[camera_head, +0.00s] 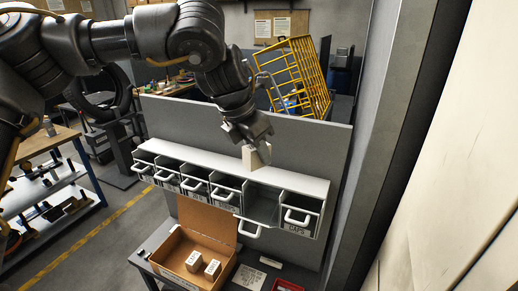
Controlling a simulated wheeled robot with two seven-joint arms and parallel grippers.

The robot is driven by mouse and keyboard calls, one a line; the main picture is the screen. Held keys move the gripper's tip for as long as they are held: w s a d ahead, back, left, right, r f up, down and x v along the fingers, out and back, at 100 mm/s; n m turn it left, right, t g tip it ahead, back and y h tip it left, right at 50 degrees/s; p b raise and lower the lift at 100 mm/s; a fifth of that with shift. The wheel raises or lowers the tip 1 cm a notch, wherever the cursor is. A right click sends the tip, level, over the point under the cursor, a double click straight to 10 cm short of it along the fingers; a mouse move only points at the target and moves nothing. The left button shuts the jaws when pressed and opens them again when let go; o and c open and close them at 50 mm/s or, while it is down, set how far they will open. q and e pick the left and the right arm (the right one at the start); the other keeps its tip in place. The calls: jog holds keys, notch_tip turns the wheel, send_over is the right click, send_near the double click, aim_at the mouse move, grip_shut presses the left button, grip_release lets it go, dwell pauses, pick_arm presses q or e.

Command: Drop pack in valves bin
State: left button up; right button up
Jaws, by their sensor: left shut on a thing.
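My left gripper (254,144) reaches in from the upper left and is shut on a small pale pack (257,156). It holds the pack above the row of bins (212,161), over the right half of the row. The bins are white-framed with white loop handles and small labels. One bin (262,207), second from the right, looks pulled out further than its neighbours and seems empty. My right gripper is not in view.
An open cardboard box (196,246) with two white packs (212,269) stands on a dark bench below the bins. A grey partition (320,150) backs the bins. A grey post (395,130) stands at the right. A yellow cage (300,75) is behind.

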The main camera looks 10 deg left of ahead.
aim_at(245, 147)
pick_arm(q)
jog(key=m, duration=0.3)
jog(key=shift+g+h, duration=0.4)
jog(key=shift+f, duration=0.1)
notch_tip(245, 147, down, 6)
jog(key=b, duration=0.5)
jog(key=o, duration=1.1)
jog(key=shift+c, duration=0.2)
jog(key=b+v, duration=0.2)
jog(key=v, duration=0.9)
jog(key=shift+w+d, duration=0.1)
